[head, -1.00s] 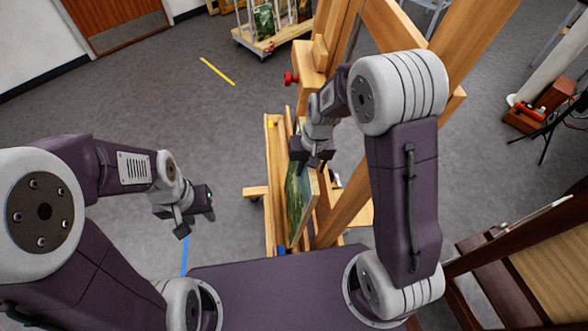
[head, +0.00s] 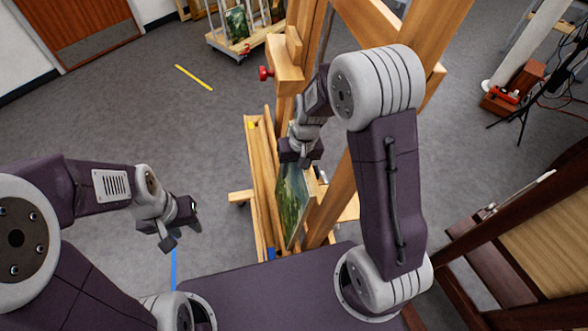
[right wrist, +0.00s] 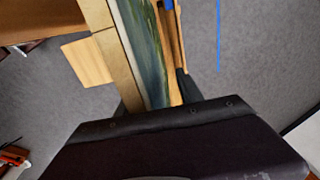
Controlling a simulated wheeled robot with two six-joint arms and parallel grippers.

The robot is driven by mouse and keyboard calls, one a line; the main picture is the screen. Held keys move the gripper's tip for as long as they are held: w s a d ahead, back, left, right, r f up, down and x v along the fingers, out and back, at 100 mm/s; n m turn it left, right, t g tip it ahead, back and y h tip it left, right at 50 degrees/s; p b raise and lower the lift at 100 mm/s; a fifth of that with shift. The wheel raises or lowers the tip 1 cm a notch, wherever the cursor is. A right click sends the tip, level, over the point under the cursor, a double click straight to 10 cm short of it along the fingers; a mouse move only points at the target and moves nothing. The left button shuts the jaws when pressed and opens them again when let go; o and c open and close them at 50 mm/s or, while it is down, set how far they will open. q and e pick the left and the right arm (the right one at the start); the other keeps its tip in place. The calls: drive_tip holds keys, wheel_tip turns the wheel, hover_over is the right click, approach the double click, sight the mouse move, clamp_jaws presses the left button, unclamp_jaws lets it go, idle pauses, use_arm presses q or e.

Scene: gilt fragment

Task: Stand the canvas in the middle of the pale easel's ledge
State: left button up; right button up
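The canvas (head: 291,207), with a green painted face, is at the near part of the pale easel (head: 287,75), over its ledge (head: 258,190). It looks tilted in the head view; I cannot tell whether its lower edge touches the ledge. My right gripper (head: 299,160) is at the canvas's upper far end and appears shut on it. In the right wrist view the canvas (right wrist: 146,45) runs out from the gripper, whose fingertips are mostly hidden. The ledge has a yellow mark at its far end and a blue one at its near end. My left gripper (head: 183,228) is open and empty, left of the easel.
A red knob (head: 265,73) sticks out from the easel's mast. A cart with paintings (head: 237,25) stands at the back. A brown wooden piece of furniture (head: 530,235) is at the right. The grey floor left of the easel is clear, with yellow and blue tape strips.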

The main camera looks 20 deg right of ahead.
drive_tip(key=shift+r, duration=0.4)
drive_tip(key=r, duration=0.2)
drive_tip(key=d+r+b, duration=0.1)
drive_tip(key=r, duration=0.2)
drive_tip(key=r+b, duration=0.1)
drive_tip(key=r, duration=0.2)
drive_tip(key=shift+s+d+r, duration=0.15)
drive_tip(key=shift+s, duration=0.15)
